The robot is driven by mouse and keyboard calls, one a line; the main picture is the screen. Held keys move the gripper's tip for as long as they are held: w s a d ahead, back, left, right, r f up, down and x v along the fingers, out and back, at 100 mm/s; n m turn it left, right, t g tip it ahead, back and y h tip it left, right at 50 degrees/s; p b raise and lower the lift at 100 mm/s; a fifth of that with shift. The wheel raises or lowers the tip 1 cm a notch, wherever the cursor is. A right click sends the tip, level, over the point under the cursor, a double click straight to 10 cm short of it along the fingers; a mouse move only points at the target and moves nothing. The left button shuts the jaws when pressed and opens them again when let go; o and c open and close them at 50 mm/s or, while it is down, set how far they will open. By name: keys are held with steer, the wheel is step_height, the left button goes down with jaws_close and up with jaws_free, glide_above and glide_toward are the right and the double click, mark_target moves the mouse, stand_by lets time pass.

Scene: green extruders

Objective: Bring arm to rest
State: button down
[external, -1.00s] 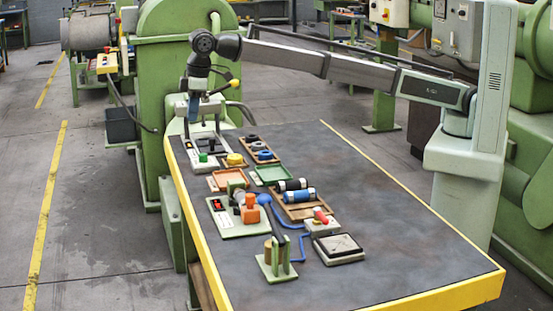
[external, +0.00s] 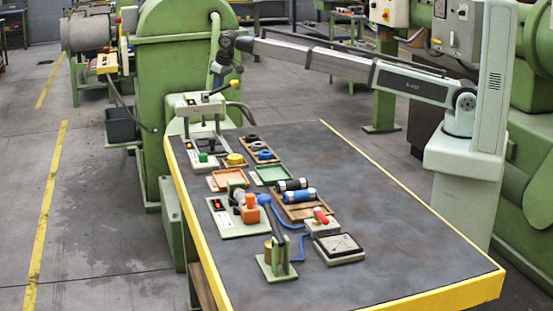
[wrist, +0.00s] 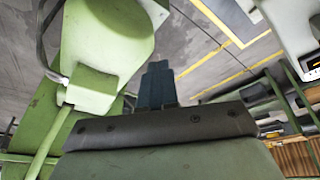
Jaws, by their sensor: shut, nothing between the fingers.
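My arm reaches left across the back of the table. Its wrist is over the far left corner in the external view, in front of the green machine (external: 180,60). My gripper (wrist: 158,82) shows in the wrist view with its dark blue fingers together and nothing between them. In the external view the gripper is small and dark, and its fingertips are hard to make out. It is above the table, close to a grey device (external: 197,103) with a yellow-tipped lever (external: 233,84). I cannot tell the exact gap between them.
The table (external: 400,235) has a yellow edge and a clear right half. On its left are a green tray (external: 274,175), an orange tray (external: 226,180), blue and black cylinders on a wooden tray (external: 300,210), a square meter (external: 339,248) and a green stand (external: 277,265).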

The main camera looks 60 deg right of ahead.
steer(key=s+d+f+m+g, duration=0.1)
steer(key=s+d+f, duration=0.3)
steer(key=d+f, duration=0.75)
steer(key=s+d+f, duration=0.4)
steer(key=d+f, duration=0.6)
steer(key=d, duration=0.2)
steer(key=s+d+f+m+g, duration=0.1)
steer(key=s+d+f+m, duration=0.1)
steer(key=s+d+f, duration=1.5)
steer(key=s+a+f+g, duration=0.1)
steer(key=s+a+f, duration=0.25)
steer(key=s, duration=0.25)
steer(key=s+a+f+g+y, duration=0.1)
steer(key=s+a+f, duration=0.1)
steer(key=s+f, duration=0.35)
steer(key=s+a+f+g, duration=0.1)
steer(key=s+a+f, duration=0.15)
steer(key=s, duration=0.55)
steer(key=s+a+f+n+g, duration=0.1)
steer(key=s+a, duration=0.3)
steer(key=s, duration=0.5)
steer(key=s+a+f+n+g, duration=0.1)
steer(key=s+a, duration=0.3)
steer(key=s, duration=0.5)
steer(key=s+a+f+g, duration=0.1)
steer(key=s+a+g, duration=0.2)
steer(key=s, duration=0.7)
steer(key=shift+a+f+n+g, duration=0.15)
steer(key=shift+a+n+g, duration=0.2)
steer(key=shift+a, duration=0.7)
